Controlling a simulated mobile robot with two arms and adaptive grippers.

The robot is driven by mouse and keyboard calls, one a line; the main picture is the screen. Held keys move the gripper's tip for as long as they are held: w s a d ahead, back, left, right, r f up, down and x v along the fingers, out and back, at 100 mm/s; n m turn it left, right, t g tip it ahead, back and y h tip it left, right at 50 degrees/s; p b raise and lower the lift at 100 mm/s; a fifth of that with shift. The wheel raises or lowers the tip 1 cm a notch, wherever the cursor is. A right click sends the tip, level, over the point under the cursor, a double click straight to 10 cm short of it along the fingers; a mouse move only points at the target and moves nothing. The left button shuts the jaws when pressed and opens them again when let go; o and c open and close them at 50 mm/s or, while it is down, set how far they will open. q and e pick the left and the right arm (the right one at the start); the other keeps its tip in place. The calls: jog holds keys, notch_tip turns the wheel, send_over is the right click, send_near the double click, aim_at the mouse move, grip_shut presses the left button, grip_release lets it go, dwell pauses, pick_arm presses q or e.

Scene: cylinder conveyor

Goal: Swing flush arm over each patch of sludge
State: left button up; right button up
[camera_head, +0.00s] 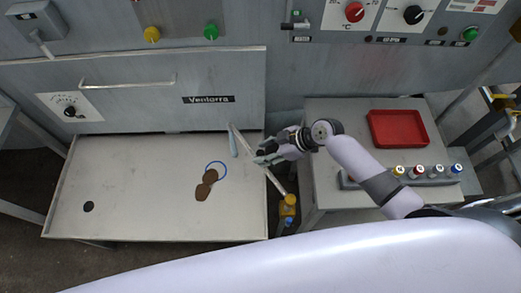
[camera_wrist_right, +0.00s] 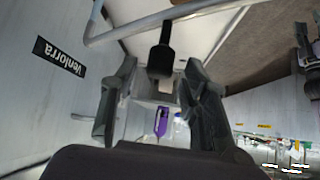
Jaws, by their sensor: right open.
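Brown sludge patches (camera_head: 203,191) lie close together near the middle of the pale tray table (camera_head: 130,190). A blue ring (camera_head: 217,162) overlaps the upper patch. The flush arm (camera_head: 243,142), a thin grey pipe, slants along the tray's right side, with a yellow fitting (camera_head: 288,203) near its lower end. My right gripper (camera_head: 262,157) is at the pipe, right of the sludge. In the right wrist view its fingers (camera_wrist_right: 158,100) are open, and a black grip (camera_wrist_right: 161,55) on a grey pipe (camera_wrist_right: 165,18) shows beyond them. No contact is visible. My left gripper is not in view.
A dark drain hole (camera_head: 88,206) is at the tray's left. A light-blue strip (camera_head: 233,145) lies at its back right. The tray's left half is clear.

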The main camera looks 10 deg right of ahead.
jog(key=shift+x, duration=1)
grip_shut()
